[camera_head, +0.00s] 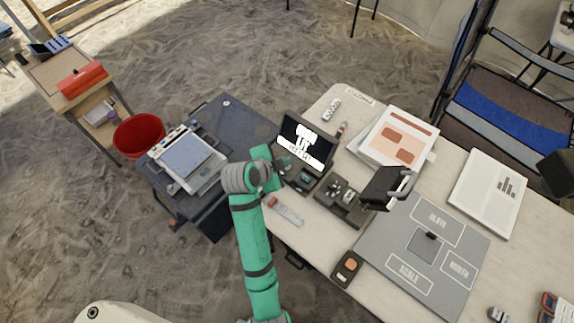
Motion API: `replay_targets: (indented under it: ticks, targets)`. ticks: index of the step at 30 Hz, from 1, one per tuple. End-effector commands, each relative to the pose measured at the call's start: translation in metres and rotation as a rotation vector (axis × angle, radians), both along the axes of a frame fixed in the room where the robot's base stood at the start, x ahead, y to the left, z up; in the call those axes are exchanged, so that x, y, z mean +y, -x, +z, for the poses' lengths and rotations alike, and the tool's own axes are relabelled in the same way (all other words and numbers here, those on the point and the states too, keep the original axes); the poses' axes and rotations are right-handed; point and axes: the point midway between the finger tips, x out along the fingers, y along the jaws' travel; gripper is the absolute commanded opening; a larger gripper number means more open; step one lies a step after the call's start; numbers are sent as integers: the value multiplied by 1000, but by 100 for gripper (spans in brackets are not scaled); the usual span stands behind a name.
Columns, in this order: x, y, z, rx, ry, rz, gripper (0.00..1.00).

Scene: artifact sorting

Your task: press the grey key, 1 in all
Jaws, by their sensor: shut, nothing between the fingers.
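A small dark device with a raised screen (305,143) stands on the table, white shapes lit on the screen. Its dark base (300,178) lies in front of the screen and carries small keys. I cannot tell for certain which key is grey, as they are tiny and partly covered by my arm. My gripper (282,164) is at the left part of this base, low and close to it. It is shut and empty. Whether it touches a key cannot be told.
An open dark case (345,207) with small parts sits right of the device. A grey sorting mat (372,244) lies further right. Papers (398,136) lie behind. A grey strip (289,214) lies in front. A dark side table (243,128) and red bucket (139,136) stand left.

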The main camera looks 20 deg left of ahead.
Motion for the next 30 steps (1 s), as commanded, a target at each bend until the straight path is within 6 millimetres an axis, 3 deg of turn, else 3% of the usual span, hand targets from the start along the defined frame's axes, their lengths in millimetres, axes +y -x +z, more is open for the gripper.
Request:
replay_targets:
  ticks: [11,30]
  targets:
    - [0,0,3,-1,-1,0,0]
    - [0,0,51,-2,-1,0,0]
